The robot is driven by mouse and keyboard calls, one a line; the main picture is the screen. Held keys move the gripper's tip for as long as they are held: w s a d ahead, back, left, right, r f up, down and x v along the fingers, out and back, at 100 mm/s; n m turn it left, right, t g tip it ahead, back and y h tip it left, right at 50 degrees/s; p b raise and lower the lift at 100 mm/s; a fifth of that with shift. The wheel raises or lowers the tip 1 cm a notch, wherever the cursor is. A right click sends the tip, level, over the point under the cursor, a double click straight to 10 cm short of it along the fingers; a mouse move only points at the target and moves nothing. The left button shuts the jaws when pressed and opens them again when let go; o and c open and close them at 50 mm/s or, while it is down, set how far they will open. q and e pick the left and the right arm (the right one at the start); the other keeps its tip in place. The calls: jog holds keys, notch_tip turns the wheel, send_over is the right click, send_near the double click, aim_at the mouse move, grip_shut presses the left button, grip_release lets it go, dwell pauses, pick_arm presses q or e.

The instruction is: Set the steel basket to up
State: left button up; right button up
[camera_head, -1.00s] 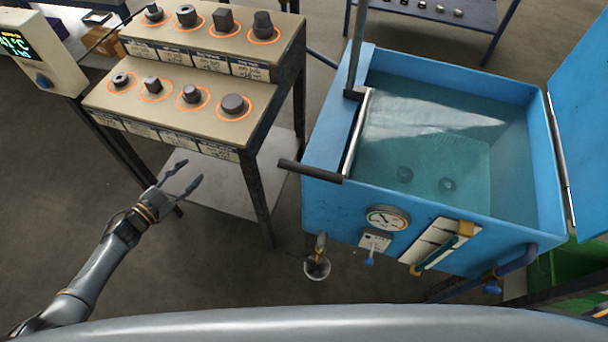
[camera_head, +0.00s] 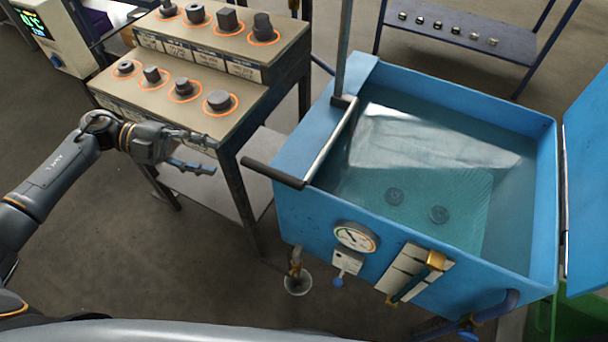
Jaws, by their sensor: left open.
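The blue tank (camera_head: 296,158) stands open at the right, full of clear liquid. A steel bar (camera_head: 329,142) runs along the tank's left rim and ends in a dark handle (camera_head: 272,173) that sticks out to the left. My left gripper (camera_head: 211,155) is open and empty, in front of the stepped stand and left of the handle, apart from it. My right gripper is out of view.
A stepped stand (camera_head: 190,110) with several dark metal parts in orange rings is at upper left. The tank's raised lid (camera_head: 590,190) is at right. A gauge (camera_head: 355,237) and valves are on the tank's front. A low shelf (camera_head: 460,38) stands behind.

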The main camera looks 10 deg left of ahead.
pick_arm(q)
jog(key=p, duration=0.1)
send_near(271, 173)
jog(key=x, duration=0.6)
jog(key=f+p+x, duration=0.1)
jog(key=x, duration=0.3)
jog(key=shift+w+a, duration=0.1)
jog(key=shift+w, duration=0.3)
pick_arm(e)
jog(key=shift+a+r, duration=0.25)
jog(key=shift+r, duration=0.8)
pick_arm(q)
grip_shut()
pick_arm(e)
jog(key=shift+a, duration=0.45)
